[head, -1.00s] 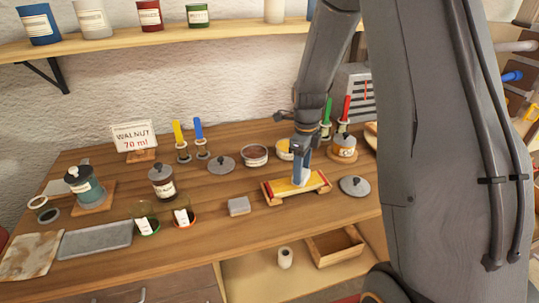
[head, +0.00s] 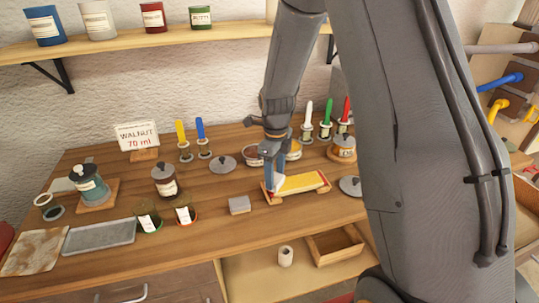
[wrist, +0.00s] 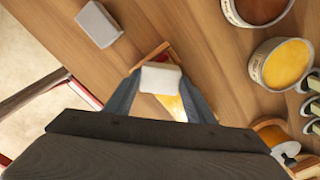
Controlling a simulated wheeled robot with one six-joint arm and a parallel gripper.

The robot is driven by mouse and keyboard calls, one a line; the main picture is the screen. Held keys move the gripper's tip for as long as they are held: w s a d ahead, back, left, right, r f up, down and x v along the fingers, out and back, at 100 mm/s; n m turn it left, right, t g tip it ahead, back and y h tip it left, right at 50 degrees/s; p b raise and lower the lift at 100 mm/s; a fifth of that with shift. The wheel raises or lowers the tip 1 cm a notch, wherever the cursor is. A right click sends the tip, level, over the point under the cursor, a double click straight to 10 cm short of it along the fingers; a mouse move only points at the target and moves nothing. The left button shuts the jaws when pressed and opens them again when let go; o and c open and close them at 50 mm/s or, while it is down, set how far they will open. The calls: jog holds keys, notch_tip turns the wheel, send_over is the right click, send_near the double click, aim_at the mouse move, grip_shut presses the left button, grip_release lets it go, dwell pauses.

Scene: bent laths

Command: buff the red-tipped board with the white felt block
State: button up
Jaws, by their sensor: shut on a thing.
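My gripper (head: 274,184) is shut on the white felt block (head: 280,183) at the left end of the board. In the wrist view the white felt block (wrist: 161,77) sits between my two fingers (wrist: 160,95), over the board (wrist: 172,104). Whether the felt touches the board I cannot tell for sure.
A grey block (head: 239,204) lies left of the cradle. A grey lid (head: 350,186) lies to its right. Open tins (head: 291,149) and colored-handled brushes (head: 326,124) stand behind. Labelled glasses (head: 184,212) and a grey tray (head: 98,235) are further left.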

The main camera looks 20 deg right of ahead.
jog(key=shift+a, duration=0.8)
notch_tip(320, 180, up, 4)
jog(key=shift+s+d+f+p, duration=0.1)
jog(key=shift+s+f+p, duration=0.1)
jog(key=shift+p, duration=0.85)
jog(key=shift+w+r+p, duration=0.15)
jog(key=shift+r+p, duration=1.4)
jog(key=shift+r, duration=0.8)
